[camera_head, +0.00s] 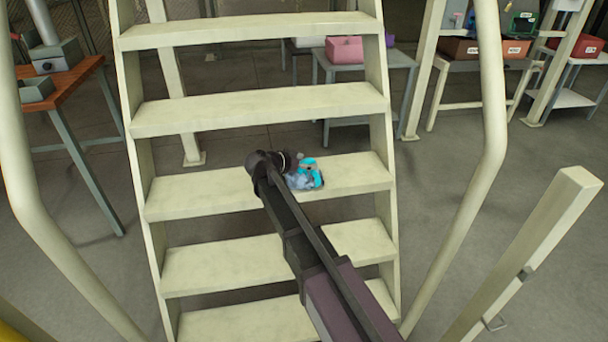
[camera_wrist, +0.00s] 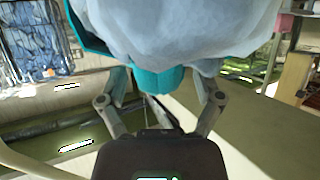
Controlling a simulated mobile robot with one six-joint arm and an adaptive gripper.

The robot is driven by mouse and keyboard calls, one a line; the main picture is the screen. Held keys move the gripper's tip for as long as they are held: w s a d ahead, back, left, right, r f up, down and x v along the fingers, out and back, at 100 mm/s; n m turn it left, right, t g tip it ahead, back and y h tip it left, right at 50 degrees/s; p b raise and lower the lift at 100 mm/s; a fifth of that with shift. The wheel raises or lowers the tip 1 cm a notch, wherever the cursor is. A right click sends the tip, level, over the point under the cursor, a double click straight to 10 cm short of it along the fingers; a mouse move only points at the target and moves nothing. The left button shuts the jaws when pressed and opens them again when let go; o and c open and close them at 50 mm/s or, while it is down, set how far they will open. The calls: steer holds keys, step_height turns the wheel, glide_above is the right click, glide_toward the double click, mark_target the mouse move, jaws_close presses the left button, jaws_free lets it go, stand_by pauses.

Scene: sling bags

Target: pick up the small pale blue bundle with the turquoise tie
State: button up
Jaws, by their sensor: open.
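The small pale blue bundle (camera_head: 294,181) with a turquoise tie (camera_head: 309,167) rests on a middle step of the cream stair (camera_head: 355,172) in the head view. My arm reaches up over the steps, and its dark end is just left of the bundle, partly covering it. In the wrist view the pale blue bundle (camera_wrist: 205,30) fills the top middle, with the turquoise tie (camera_wrist: 158,82) below it. My gripper (camera_wrist: 160,85) is open, with one finger on each side of the tie's lower end. The fingertips are partly hidden, so contact is unclear.
Cream handrails (camera_head: 495,130) flank the stair on both sides. An orange-topped bench (camera_head: 75,85) stands left. Behind are a grey table (camera_head: 385,62) with a pink box (camera_head: 344,49) and shelves with brown boxes (camera_head: 475,48). The step right of the bundle is clear.

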jaws_close()
steer(key=shift+r, duration=0.1)
stand_by(0.4)
step_height(320, 180, up, 3)
steer(key=p, duration=0.3)
steer(key=shift+r+p, duration=0.15)
steer(key=shift+p, duration=0.15)
steer(key=s+a+r+p, duration=0.1)
steer(key=s+a, duration=0.1)
steer(key=s, duration=1.4)
steer(key=shift+a+r, duration=0.2)
steer(key=shift+r, duration=0.05)
